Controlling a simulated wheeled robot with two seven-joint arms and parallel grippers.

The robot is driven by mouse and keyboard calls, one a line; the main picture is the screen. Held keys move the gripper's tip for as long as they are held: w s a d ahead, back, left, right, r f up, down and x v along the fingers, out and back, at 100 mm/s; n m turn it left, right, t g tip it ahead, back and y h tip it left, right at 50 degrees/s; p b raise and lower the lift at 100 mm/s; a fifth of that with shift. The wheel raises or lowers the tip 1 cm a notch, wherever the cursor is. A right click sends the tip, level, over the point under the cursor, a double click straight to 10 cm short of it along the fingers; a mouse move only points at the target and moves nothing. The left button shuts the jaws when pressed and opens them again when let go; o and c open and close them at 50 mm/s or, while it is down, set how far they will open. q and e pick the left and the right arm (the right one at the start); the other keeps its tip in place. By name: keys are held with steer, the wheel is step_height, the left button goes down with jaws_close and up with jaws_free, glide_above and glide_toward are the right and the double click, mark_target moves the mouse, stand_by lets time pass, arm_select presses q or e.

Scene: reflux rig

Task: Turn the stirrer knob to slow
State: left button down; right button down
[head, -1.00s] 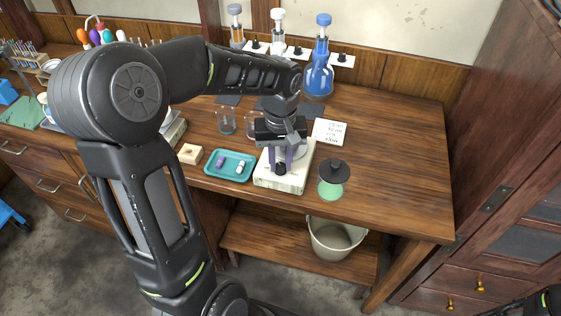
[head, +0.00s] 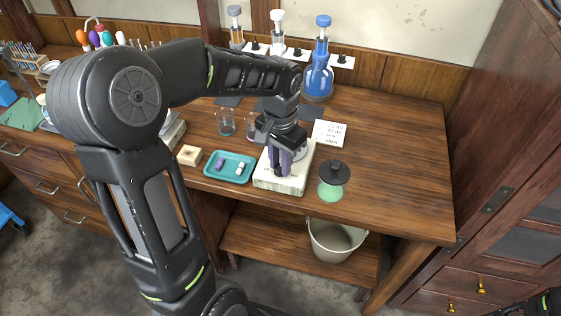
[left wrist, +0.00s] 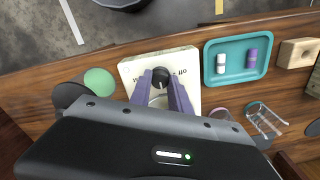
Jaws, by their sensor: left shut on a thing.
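The stirrer (head: 265,180) is a pale, cream-topped box near the front edge of the bench. Its black knob (left wrist: 160,74) sits on the top, near the front side. My left gripper (head: 281,170) points down over the stirrer. Its two purple fingers are shut on the knob, one on each side, as the left wrist view (left wrist: 161,80) shows. Small dark lettering is printed on the panel around the knob, partly hidden by the fingers. I cannot tell which mark the knob points to. My right gripper is not in view.
A teal tray (head: 249,163) with small vials lies left of the stirrer. A dark-lidded green jar (head: 332,189) stands close at its right. A written card (head: 329,132) lies behind. Glass beakers (head: 226,123) stand back left. Bench to the right is clear.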

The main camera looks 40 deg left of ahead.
arm_select(q)
steer(key=shift+r, duration=0.1)
stand_by(0.4)
steer(key=c, duration=1.5)
jaws_free()
step_height(320, 180, up, 8)
steer(key=shift+f+b, duration=0.1)
steer(key=shift+b, duration=0.25)
